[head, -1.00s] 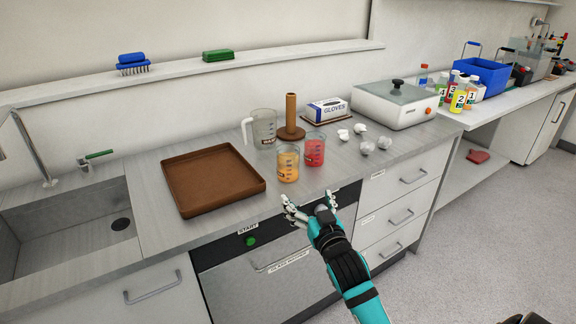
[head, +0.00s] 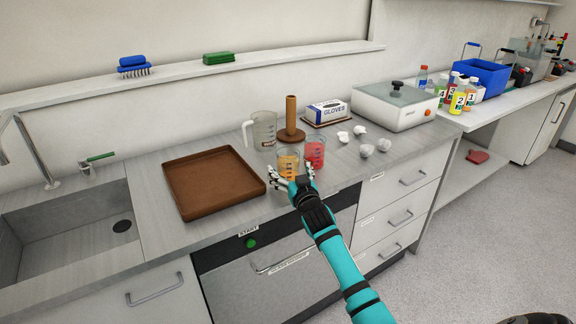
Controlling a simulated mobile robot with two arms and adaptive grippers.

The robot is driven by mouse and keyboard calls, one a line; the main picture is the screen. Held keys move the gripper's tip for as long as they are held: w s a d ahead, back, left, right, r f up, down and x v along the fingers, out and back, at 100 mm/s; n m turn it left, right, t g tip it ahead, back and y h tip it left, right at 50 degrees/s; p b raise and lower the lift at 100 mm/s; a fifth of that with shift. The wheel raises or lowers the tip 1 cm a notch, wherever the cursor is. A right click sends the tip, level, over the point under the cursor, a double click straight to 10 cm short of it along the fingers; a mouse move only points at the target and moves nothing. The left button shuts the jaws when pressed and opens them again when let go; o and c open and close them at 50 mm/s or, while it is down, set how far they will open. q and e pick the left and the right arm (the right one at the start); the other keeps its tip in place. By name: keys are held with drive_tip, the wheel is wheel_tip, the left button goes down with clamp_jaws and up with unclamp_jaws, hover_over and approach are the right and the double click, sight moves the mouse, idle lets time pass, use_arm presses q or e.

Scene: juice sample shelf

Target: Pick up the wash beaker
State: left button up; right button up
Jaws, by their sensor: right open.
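Two small beakers and a larger clear jug stand on the grey counter; I cannot read which is labelled as the wash beaker. One beaker (head: 288,160) holds orange liquid and the other beaker (head: 315,150) holds red liquid, just right of it. The clear jug (head: 265,130) with a handle stands behind and looks empty. My right gripper (head: 291,176) is open, its fingers spread at the front of the orange beaker and hiding its lower part. I cannot tell whether they touch it. The right fingertip overlaps the red beaker's lower edge in the picture. My left gripper is not in view.
A brown tray (head: 213,183) lies left of the beakers, beside the sink (head: 65,238). A brown post on a round base (head: 291,134) stands behind them. Crumpled white pieces (head: 366,150), a glove box (head: 328,110) and a lidded device (head: 393,106) are to the right.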

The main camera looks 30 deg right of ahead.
drive_tip(key=shift+x, duration=1)
drive_tip(key=c, duration=1.3)
drive_tip(key=shift+c, duration=0.2)
